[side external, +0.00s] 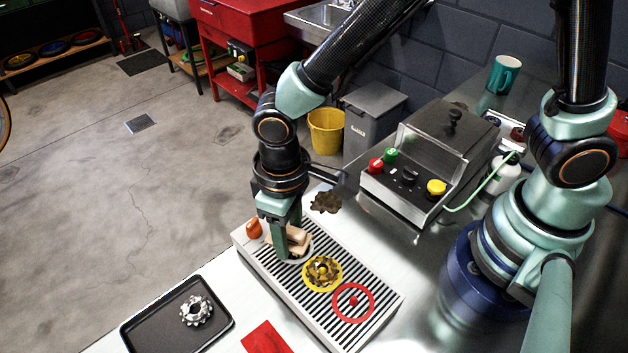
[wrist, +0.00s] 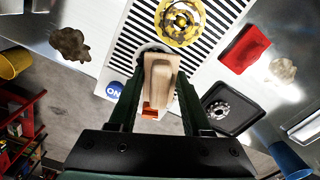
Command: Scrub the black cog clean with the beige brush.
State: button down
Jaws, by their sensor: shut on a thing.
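My gripper (side external: 287,245) is shut on the beige brush (side external: 298,237), low over the slatted rack. In the wrist view the wooden brush (wrist: 158,82) lies between my fingers (wrist: 157,100). Under the brush, a dark patch within a pale round rim (side external: 303,256) shows on the rack; the brush hides most of it. I cannot tell surely that this is the black cog, nor whether the bristles touch it. A yellow cog (side external: 322,273) with brown grime lies beside it on the rack. A silver-grey toothed cog (side external: 196,310) lies in the black tray.
The slatted rack (side external: 384,322) also holds a red ring (side external: 353,302) and an orange object (side external: 253,228). The black tray (side external: 140,330) and a red cloth (side external: 265,338) lie in front. A brown patch (side external: 325,202) lies behind. A machine with coloured buttons (side external: 405,185) stands behind right.

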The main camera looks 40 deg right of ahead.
jog(key=shift+d, duration=1.5)
jog(key=shift+a, duration=2.05)
jog(key=shift+d, duration=2.05)
jog(key=shift+r, duration=2.55)
